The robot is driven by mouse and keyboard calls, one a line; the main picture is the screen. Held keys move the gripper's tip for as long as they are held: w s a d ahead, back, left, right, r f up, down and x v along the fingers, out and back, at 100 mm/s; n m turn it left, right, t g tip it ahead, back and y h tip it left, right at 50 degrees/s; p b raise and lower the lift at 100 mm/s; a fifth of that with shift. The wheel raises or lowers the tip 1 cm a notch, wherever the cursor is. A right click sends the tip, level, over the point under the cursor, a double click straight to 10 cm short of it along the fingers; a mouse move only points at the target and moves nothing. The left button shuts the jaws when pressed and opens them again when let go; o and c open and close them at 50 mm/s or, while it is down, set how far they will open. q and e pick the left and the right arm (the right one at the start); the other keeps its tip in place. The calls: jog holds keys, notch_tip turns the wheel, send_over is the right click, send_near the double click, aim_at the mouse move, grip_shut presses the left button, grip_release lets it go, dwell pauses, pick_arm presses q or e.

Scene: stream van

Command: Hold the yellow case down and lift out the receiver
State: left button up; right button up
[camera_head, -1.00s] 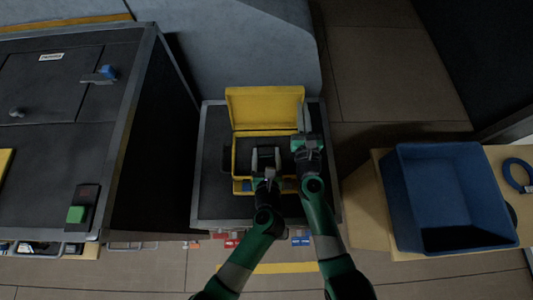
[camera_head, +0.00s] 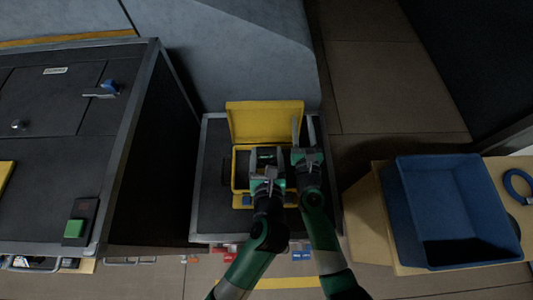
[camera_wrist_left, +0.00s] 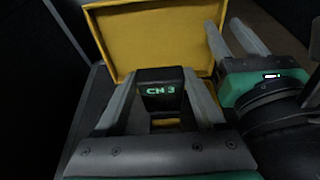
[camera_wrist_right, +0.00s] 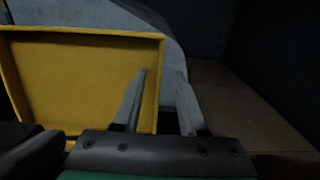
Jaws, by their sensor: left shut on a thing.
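The yellow case (camera_head: 238,176) sits on a dark stand with its lid (camera_head: 262,121) open and upright at the back. My left gripper (camera_head: 266,156) is over the case, shut on the receiver (camera_wrist_left: 163,90), a black block with green "CH 3" text. The receiver also shows in the head view (camera_head: 265,158). I cannot tell whether it is clear of the case floor. My right gripper (camera_head: 303,130) is open at the case's right side; in its wrist view (camera_wrist_right: 160,85) the left finger is before the lid and the right finger beyond the lid's edge. Contact with the case is unclear.
A blue bin (camera_head: 405,212) stands on a wooden surface at the right, with a blue cable loop (camera_head: 510,186) beside it. A dark cabinet (camera_head: 60,130) fills the left. The stand's bare top (camera_head: 215,175) shows left of the case.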

jog(key=shift+s, duration=0.15)
jog(key=s, duration=1.1)
jog(key=shift+s, duration=0.4)
jog(key=shift+d, duration=0.1)
